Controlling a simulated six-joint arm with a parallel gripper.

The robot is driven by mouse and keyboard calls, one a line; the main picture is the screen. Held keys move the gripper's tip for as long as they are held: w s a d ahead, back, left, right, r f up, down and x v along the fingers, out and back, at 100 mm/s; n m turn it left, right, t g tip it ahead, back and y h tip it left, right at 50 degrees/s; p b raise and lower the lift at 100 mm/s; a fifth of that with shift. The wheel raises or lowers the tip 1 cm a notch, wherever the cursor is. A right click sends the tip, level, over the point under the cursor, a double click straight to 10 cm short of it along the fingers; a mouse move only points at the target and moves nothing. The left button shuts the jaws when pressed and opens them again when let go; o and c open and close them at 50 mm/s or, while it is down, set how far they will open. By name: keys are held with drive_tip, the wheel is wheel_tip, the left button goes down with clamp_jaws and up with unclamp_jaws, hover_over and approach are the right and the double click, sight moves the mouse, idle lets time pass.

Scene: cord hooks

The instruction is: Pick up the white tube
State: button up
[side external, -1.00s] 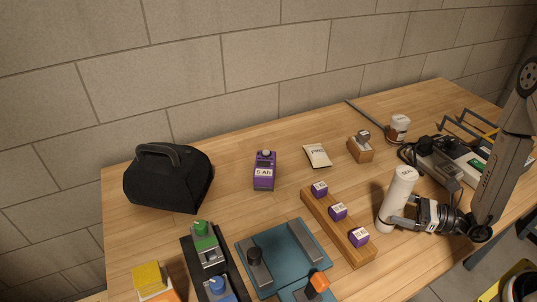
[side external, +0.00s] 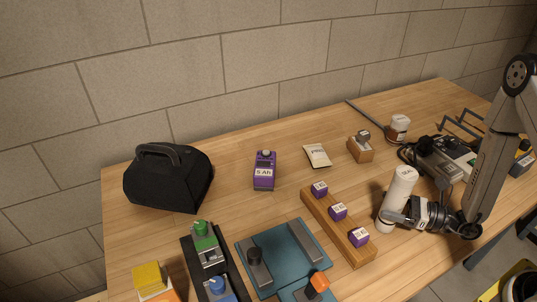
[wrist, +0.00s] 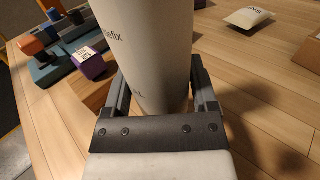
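The white tube (side external: 400,187) stands upright on the table at the right in the side view. Dark lettering shows on it in the wrist view (wrist: 150,45), where its top is out of frame. My gripper (side external: 391,219) is low on the tube, coming in from the right. In the wrist view the fingers of my gripper (wrist: 160,90) lie on either side of the tube, very close to it. Whether both fingers press on it cannot be made out. The tube's base appears to be on the table.
A wooden rail (side external: 330,233) with purple blocks stands just left of the tube. A brown-and-white jar (side external: 398,128), a small wooden stand (side external: 360,150) and a pale packet (side external: 317,156) are behind. A power strip (side external: 437,160) lies behind my gripper. Bare table lies around the packet.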

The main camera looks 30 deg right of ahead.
sight(405, 175)
clamp_jaws()
drive_tip(key=shift+r, duration=0.2)
drive_tip(key=shift+r, duration=4.85)
